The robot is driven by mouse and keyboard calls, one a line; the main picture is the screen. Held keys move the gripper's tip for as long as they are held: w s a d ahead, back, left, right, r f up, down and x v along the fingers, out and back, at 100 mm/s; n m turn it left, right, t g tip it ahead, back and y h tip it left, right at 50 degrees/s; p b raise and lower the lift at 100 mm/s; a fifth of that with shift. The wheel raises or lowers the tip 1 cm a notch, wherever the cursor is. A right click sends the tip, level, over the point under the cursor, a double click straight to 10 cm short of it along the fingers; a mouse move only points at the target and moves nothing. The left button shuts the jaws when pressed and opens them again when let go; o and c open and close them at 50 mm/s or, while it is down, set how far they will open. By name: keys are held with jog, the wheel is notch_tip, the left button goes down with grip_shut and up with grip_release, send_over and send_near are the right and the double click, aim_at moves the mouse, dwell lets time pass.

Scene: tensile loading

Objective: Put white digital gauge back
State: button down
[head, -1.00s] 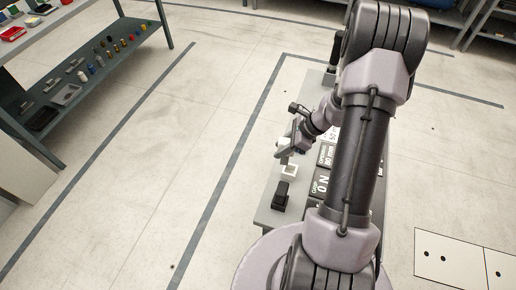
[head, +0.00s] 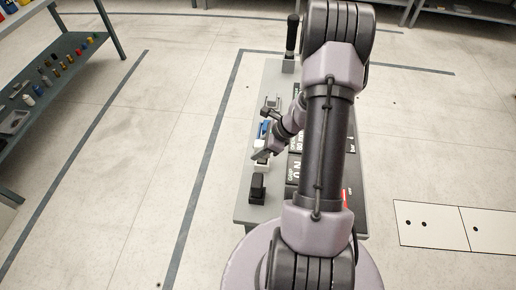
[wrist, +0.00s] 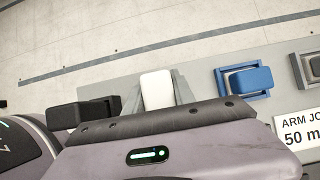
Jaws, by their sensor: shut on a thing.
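The white digital gauge (wrist: 157,90) is a plain white block in the wrist view, standing between the two fingers of my gripper (wrist: 157,97). My gripper is shut on it. In the head view my gripper (head: 263,156) is low over the left side of the grey bench, behind a black block. A small white patch shows at its fingertips there. The gauge's lower part is hidden by my gripper body, so I cannot tell whether it touches the bench or a holder.
A black block (head: 258,187) stands close on one side of the gauge. A blue block in a blue holder (wrist: 243,80) and a grey one (wrist: 312,68) stand on the other side. The grey bench (head: 243,205) has labelled panels. A shelf (head: 50,75) stands at far left.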

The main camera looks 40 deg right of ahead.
jog(key=shift+f+b, duration=0.6)
jog(key=c, duration=1)
grip_release()
jog(key=shift+o, duration=0.2)
